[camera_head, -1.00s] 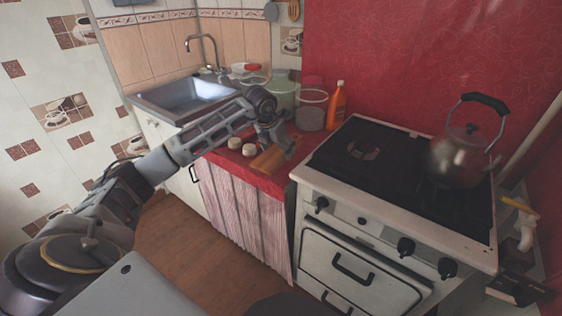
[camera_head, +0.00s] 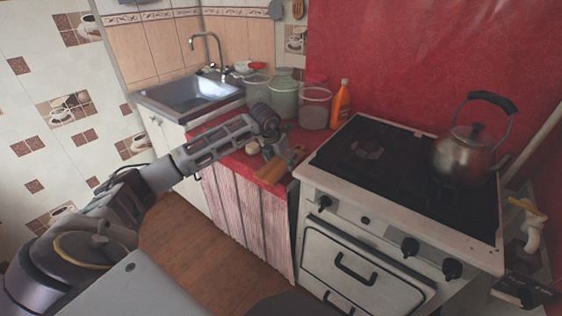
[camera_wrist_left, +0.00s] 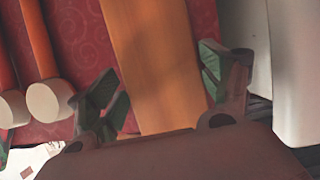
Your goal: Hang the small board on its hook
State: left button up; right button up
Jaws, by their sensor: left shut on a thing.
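My left gripper (camera_head: 280,152) is shut on the small board (camera_head: 272,172), a plain orange-brown wooden piece, over the front edge of the red counter beside the stove. In the left wrist view the board (camera_wrist_left: 155,55) runs between my two green-padded fingers (camera_wrist_left: 165,85), which lie along its sides. Whether the board still touches the counter cannot be told. Grey and brown utensils (camera_head: 297,12) hang at the top of the head view; the board's hook cannot be made out. My right gripper is not in view.
Several lidded containers (camera_head: 284,97) and an orange bottle (camera_head: 341,104) stand behind the gripper. Two orange rods with pale round ends (camera_wrist_left: 48,100) lie beside the board. The stove (camera_head: 330,165) with a kettle (camera_head: 465,155) is right; the sink (camera_head: 190,95) is left.

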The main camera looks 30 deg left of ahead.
pick_arm(q)
jog(key=shift+f, duration=0.2)
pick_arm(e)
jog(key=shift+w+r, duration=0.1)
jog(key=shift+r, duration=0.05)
pick_arm(q)
jog(key=o, duration=0.9)
jog(key=shift+f, duration=0.1)
jog(key=shift+o, duration=0.9)
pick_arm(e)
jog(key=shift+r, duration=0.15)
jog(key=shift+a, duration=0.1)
